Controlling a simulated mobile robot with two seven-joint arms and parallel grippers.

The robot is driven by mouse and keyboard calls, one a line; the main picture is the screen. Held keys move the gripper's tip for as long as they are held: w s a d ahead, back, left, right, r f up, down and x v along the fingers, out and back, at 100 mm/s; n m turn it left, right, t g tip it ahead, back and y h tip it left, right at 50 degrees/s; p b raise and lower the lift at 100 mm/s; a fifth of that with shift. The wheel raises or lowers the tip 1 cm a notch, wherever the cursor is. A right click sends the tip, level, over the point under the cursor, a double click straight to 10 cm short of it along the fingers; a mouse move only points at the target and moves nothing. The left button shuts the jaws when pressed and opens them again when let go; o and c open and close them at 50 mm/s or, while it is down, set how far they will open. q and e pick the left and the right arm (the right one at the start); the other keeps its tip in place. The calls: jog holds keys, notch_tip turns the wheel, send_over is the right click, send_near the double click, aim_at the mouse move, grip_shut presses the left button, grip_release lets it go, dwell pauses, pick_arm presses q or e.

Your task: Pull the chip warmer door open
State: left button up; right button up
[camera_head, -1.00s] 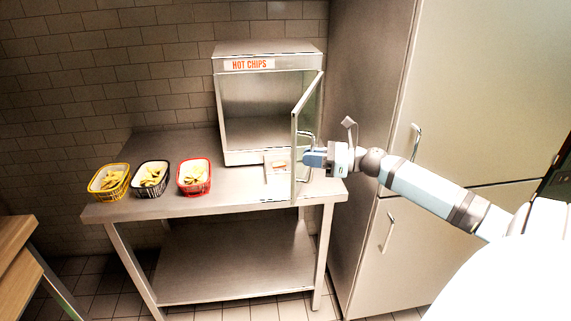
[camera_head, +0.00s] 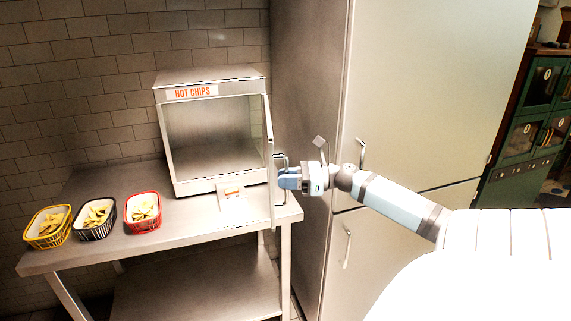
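The chip warmer (camera_head: 212,76) is a steel box labelled "HOT CHIPS" standing on the steel table. Its glass door (camera_head: 270,140) is swung open on the right side and shows almost edge-on, pointing toward me. The warmer's inside shows through the open front. My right gripper (camera_head: 285,180) is at the door handle (camera_head: 280,160) on the door's right face and appears shut on it; the fingers hide part of the handle. My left gripper is not in view.
Yellow (camera_head: 48,241), black (camera_head: 95,233) and red (camera_head: 143,226) baskets of chips stand at the left of the steel table (camera_head: 190,240). A small card (camera_head: 232,193) is before the warmer. A tall pale cabinet (camera_head: 420,120) stands close on the right, behind my arm.

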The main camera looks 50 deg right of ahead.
jog(key=shift+o, duration=1.1)
notch_tip(320, 180, up, 20)
